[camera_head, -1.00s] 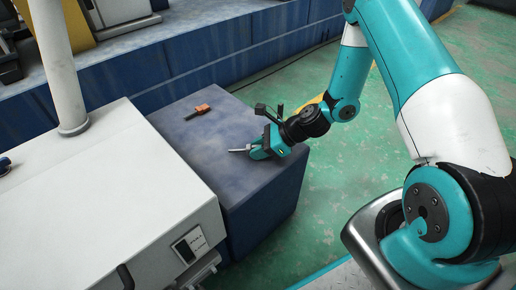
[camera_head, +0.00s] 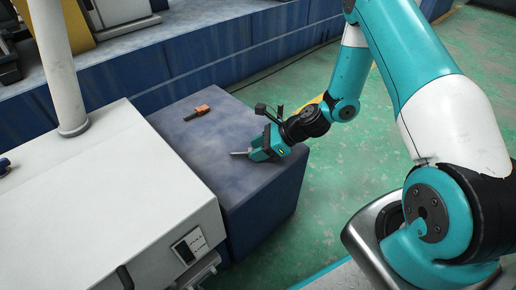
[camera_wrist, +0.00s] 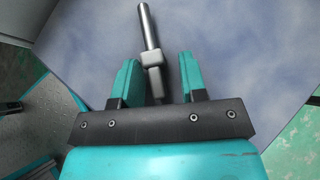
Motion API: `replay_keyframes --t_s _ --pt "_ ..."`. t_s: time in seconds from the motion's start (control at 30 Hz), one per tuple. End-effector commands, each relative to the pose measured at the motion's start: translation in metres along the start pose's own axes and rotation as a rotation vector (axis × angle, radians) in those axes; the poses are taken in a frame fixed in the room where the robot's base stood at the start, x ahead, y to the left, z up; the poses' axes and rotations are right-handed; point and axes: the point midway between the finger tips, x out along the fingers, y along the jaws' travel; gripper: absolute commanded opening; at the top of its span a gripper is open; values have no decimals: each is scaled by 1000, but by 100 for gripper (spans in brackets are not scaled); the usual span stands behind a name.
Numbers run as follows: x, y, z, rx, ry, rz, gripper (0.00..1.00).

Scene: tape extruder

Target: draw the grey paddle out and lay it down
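The grey paddle (camera_wrist: 150,38), a metal rod with a square block, lies over the blue-grey block top (camera_wrist: 85,40) in the wrist view. Its lower end is between the two teal fingers of my gripper (camera_wrist: 160,78), with a gap on each side. My gripper is open and its fingers do not close on the paddle. In the head view the paddle (camera_head: 239,153) sticks out left of my gripper (camera_head: 255,152), low at the block's top. It looks to be lying on that surface. The paddle's near end is partly hidden by the gripper.
A small orange and dark piece (camera_head: 198,112) lies farther back on the block top. A white machine housing (camera_head: 120,185) stands to the left. The block's right edge drops to the green floor (camera_head: 365,170). The block top around the paddle is clear.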

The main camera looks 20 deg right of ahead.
Motion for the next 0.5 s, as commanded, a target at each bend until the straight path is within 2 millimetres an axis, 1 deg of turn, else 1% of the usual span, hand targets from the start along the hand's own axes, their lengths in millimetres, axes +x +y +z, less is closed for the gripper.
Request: replay_keyframes --t_s 0.03,0.3,0.37,0.43,0.5 --pt "4 10 -9 8 22 26 53" --pt "3 10 -8 7 22 29 53" --pt "-1 10 -8 8 22 28 53" --pt "-9 9 -7 9 21 24 53" --pt "-22 8 -6 11 20 20 53"
